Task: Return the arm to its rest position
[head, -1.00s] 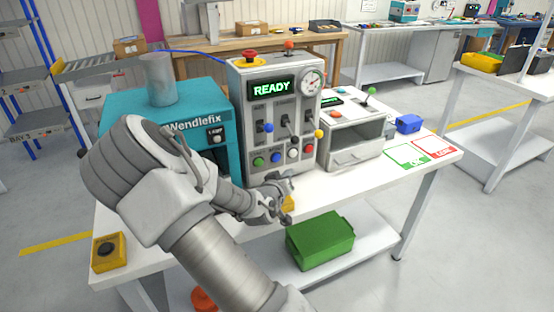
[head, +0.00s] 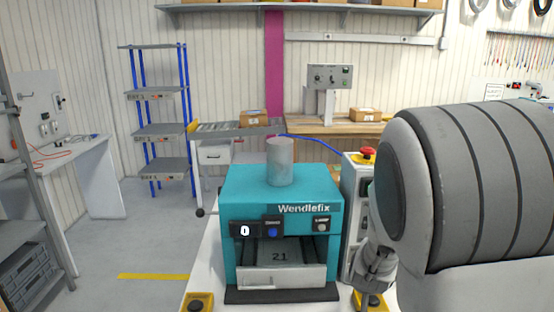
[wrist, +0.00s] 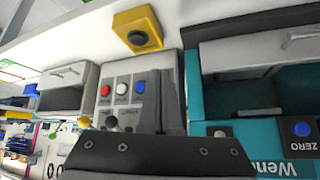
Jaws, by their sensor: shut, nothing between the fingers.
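My arm (head: 475,180) fills the right side of the head view, its large grey joint close to the camera. My gripper shows from behind in the wrist view (wrist: 158,105), shut and empty, in front of the grey control box (wrist: 122,88). In the head view only part of my wrist end shows, low beside the teal Wendlefix machine, and its fingertips cannot be made out. The teal machine (head: 245,185) stands on the white bench, with a cylinder on top and a front drawer reading 21.
A yellow button box (head: 198,302) sits at the bench's front left; another (head: 374,299) is by my wrist and shows in the wrist view (wrist: 138,30). The control box has a red emergency knob (head: 364,156). Blue shelving (head: 160,130) stands behind left. Open floor lies left of the bench.

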